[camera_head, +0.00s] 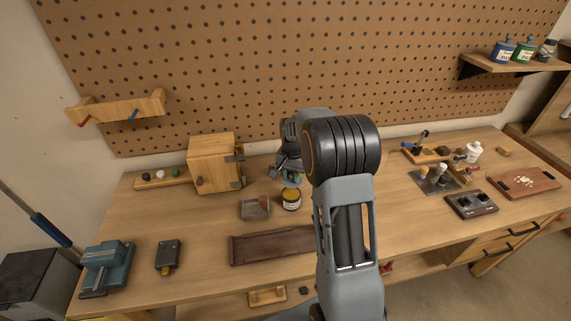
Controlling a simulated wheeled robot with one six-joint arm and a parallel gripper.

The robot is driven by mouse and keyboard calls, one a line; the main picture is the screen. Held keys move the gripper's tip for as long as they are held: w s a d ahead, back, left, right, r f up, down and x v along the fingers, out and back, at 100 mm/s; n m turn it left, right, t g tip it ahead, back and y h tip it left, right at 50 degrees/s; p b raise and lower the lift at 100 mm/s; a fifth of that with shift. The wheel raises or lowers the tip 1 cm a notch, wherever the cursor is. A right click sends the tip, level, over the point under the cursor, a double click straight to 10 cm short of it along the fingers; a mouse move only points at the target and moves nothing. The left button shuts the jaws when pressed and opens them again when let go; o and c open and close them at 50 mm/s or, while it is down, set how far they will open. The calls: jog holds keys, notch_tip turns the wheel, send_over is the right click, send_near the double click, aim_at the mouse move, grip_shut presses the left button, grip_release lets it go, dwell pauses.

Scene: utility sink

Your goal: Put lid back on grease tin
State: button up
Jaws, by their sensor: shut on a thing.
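The grease tin (291,200) is a small round tin with a dark body and a pale label. It stands upright on the workbench, and its top shows yellow. My gripper (292,178) is just behind and above the tin in the picture, partly hidden by my own arm. It is shut on the lid, which is small and hard to make out between the fingers. A gap seems to show between the held lid and the tin, but I cannot tell its size.
A small square tray (256,209) stands just left of the tin. A wooden cabinet (214,164) is behind it, near the pegboard (220,80). A long brown tray (265,247) lies in front. A blue vise (105,269) is at the left. My arm hides the bench's middle.

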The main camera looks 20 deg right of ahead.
aim_at(291, 193)
jog(key=shift+w+f, duration=0.15)
jog(key=shift+w, duration=0.15)
jog(key=shift+s+f+b, duration=0.1)
jog(key=shift+f+b, duration=0.55)
jog(key=shift+f, duration=0.05)
jog(key=shift+f+b, duration=1.55)
jog(key=shift+f, duration=0.75)
jog(key=shift+f, duration=0.2)
jog(key=o, duration=1.5)
jog(key=shift+c, duration=0.2)
jog(key=shift+r, duration=0.2)
jog(key=shift+r+p, duration=2.3)
jog(key=shift+r, duration=1.05)
